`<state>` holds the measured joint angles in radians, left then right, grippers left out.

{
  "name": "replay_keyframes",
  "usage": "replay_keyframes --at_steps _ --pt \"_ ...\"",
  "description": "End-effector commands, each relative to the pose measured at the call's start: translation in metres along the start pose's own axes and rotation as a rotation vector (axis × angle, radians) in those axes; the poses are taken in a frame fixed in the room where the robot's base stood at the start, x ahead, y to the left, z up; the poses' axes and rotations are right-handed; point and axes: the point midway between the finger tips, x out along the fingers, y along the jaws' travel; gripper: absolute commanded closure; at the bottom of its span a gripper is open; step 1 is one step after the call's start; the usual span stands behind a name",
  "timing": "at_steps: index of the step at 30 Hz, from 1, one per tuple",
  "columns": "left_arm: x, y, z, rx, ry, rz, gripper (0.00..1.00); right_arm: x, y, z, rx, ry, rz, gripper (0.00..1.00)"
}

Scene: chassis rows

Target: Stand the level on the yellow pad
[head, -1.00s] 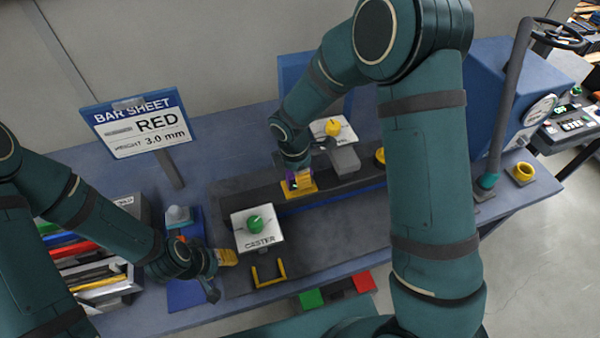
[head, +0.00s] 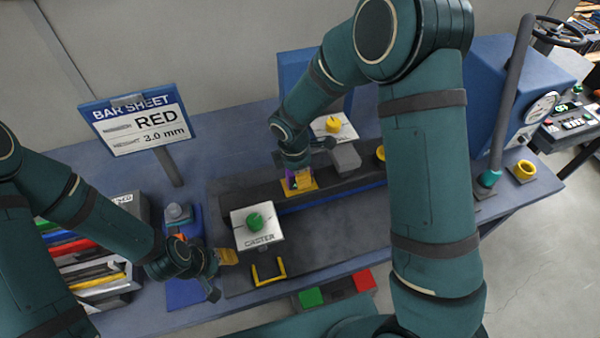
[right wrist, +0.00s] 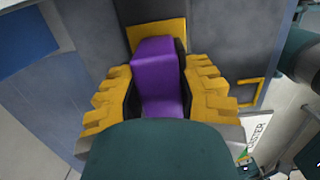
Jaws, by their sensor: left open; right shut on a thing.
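A purple block (right wrist: 158,75), which I take to be the level, stands between the yellow-padded fingers of my right gripper (right wrist: 160,92). My right gripper is shut on it. The yellow pad (right wrist: 150,33) shows just beyond the block in the right wrist view; its edge also shows under the gripper in the head view (head: 313,188). The block is at the pad, but its underside is hidden, so I cannot tell whether it touches. My left gripper (head: 221,274) is open and low at the left, beside the caster plate.
The white CASTER plate (head: 252,238) with a green knob stands left of the pad. A yellow U-shaped handle (head: 268,272) is in front of it. A grey block (head: 346,158) and a yellow-knobbed plate (head: 345,130) stand right of the pad.

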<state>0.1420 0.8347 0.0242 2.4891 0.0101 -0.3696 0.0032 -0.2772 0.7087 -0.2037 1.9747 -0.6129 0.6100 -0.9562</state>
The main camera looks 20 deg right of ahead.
Motion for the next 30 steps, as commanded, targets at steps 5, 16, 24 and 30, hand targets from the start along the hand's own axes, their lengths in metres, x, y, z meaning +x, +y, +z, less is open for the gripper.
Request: replay_keyframes --at_steps 5,16,24,30 --pt "0.000 0.000 0.000 0.000 0.000 0.000 0.53 0.002 -0.001 0.000 0.000 0.000 -0.004 0.36" --pt "0.000 0.000 0.000 0.000 0.000 0.000 0.53 -0.003 0.000 0.000 0.000 0.001 -0.001 0.36" --pt "0.000 0.000 0.000 0.000 0.000 0.000 0.53 -0.046 0.000 -0.001 0.000 0.002 0.003 0.36" --pt "0.000 0.000 0.000 0.000 0.000 0.000 0.53 -0.086 0.001 0.000 0.001 0.002 0.003 0.36"
